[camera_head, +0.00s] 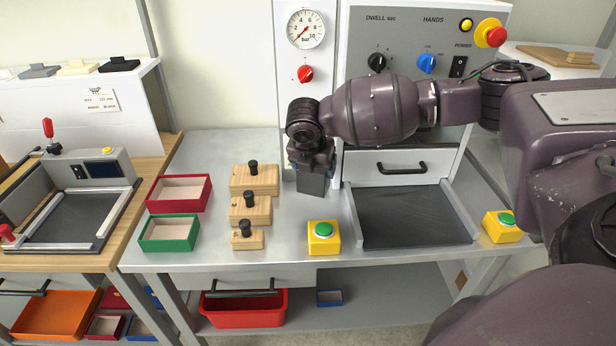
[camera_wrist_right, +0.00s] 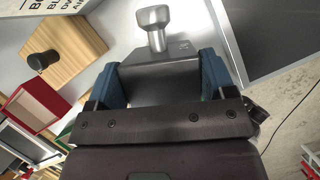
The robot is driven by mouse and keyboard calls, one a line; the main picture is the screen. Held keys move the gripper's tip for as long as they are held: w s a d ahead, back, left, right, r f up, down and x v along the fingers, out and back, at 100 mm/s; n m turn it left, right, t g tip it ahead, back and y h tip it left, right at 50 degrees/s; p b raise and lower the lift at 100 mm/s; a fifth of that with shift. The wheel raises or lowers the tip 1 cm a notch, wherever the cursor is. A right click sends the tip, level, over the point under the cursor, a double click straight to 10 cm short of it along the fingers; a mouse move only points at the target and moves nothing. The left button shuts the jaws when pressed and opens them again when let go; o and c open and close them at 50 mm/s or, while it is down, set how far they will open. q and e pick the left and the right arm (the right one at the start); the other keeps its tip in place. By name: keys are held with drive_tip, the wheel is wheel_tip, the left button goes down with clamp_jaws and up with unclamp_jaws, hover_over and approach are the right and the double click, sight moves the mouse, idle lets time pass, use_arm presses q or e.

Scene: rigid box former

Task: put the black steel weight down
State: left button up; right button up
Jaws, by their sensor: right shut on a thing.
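The black steel weight (camera_head: 312,184) is a dark grey block under my right gripper (camera_head: 318,160) in the head view. It stands in front of the machine's white column, just left of the press bed. In the right wrist view, the block (camera_wrist_right: 163,82) sits between the two blue fingers of my right gripper, which is shut on it. A silver knob (camera_wrist_right: 154,28) shows beyond the block. I cannot tell whether the weight's underside touches the bench. My left gripper is not in view.
On the steel bench (camera_head: 285,215) stand several wooden blocks with black knobs (camera_head: 253,180), a red tray (camera_head: 178,192), a green tray (camera_head: 169,232) and a yellow button box (camera_head: 323,237). The dark press bed (camera_head: 410,215) is empty. Bare bench lies behind the blocks.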

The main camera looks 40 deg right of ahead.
drive_tip(key=shift+w+d+f, duration=0.2)
drive_tip(key=shift+w+d, duration=0.25)
drive_tip(key=shift+f+b, duration=0.55)
drive_tip(key=shift+f, duration=2.45)
drive_tip(key=shift+f, duration=0.1)
drive_tip(key=o, duration=1.8)
drive_tip(key=shift+s+f, duration=0.2)
